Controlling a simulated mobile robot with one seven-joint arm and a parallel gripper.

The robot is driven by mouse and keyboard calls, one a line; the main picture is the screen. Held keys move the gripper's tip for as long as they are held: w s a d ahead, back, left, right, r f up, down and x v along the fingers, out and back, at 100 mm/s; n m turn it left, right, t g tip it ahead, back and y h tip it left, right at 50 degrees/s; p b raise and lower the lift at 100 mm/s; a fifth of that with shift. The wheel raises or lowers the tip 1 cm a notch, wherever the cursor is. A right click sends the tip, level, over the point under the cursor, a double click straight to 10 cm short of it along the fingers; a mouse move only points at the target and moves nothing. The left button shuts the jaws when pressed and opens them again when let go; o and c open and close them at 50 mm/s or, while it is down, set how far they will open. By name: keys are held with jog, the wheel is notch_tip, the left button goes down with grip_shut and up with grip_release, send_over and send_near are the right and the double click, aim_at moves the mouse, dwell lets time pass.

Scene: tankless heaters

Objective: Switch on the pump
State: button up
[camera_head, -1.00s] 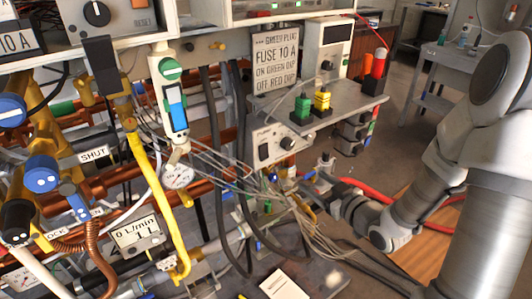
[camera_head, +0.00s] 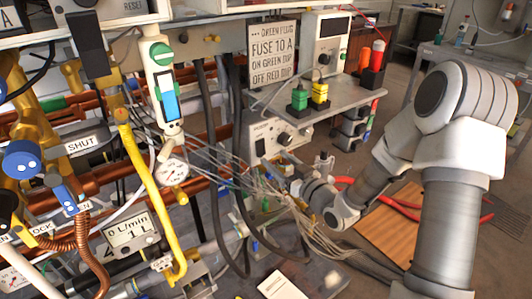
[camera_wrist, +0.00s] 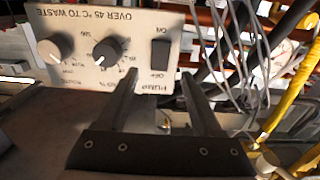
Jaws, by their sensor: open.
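The grey control panel (camera_head: 264,147) sits under the shelf in the head view, partly behind wires. In the wrist view the panel (camera_wrist: 85,22) appears upside down, with a black rocker switch (camera_wrist: 159,55) labelled ON at its upper end and OFF at its lower end, beside the word PUMP. I cannot tell which side of the rocker is pressed. My gripper (camera_wrist: 161,80) is open and empty in the wrist view. Its two fingers point at the panel, with the rocker between and just beyond their tips. In the head view the fingertips are hard to make out among the wires.
Two knobs, one pale (camera_wrist: 55,48) and one black (camera_wrist: 107,51), are beside the rocker. Loose grey wires (camera_head: 255,186) hang close to my gripper. The shelf (camera_head: 345,100) with green and yellow plugs is above.

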aim_at(261, 147)
jog(key=x, duration=0.5)
jog(key=shift+w+a+b, duration=0.2)
jog(key=shift+w+b, duration=0.1)
grip_shut()
